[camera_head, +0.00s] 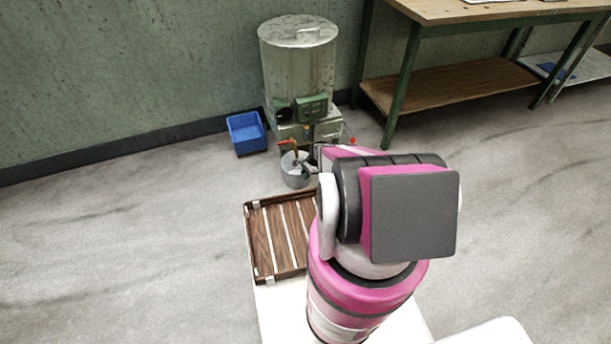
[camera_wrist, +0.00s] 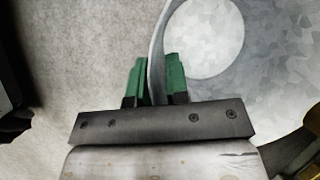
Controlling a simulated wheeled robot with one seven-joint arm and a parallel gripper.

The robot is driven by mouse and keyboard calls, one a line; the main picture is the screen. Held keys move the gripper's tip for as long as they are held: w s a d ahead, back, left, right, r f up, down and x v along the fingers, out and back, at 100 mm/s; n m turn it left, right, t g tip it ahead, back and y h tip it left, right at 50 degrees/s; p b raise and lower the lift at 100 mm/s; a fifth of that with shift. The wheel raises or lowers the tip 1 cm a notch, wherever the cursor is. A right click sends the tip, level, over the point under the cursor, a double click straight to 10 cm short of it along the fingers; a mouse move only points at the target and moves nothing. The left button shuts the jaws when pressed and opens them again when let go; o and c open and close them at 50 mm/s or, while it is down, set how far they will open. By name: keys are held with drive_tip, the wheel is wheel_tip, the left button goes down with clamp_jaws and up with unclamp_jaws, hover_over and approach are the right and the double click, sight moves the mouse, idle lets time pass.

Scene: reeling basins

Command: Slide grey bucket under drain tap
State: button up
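The grey bucket (camera_head: 293,181) stands on the floor at the foot of the metal tank. The drain tap (camera_head: 293,147), brass-coloured with a red handle, shows directly above the bucket's opening in the head view; I cannot tell the exact alignment. My gripper (camera_head: 313,168) is at the bucket's right side, partly hidden by my arm. In the wrist view, the green fingers of my gripper (camera_wrist: 157,82) stand on both sides of the bucket's thin wall and look closed on it. The bucket's inside (camera_wrist: 270,75) fills the right of that view and looks empty.
The tall metal tank (camera_head: 298,75) stands against the green wall. A blue bin (camera_head: 246,133) sits on the floor to its left. A wooden-topped bench (camera_head: 470,12) with a lower shelf is at the right. A slatted brown tray (camera_head: 262,240) lies in front. Floor at left is clear.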

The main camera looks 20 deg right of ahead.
drive_tip(key=shift+o, duration=1.2)
drive_tip(key=v, duration=1)
drive_tip(key=shift+d+r, duration=0.2)
drive_tip(key=shift+r, duration=0.15)
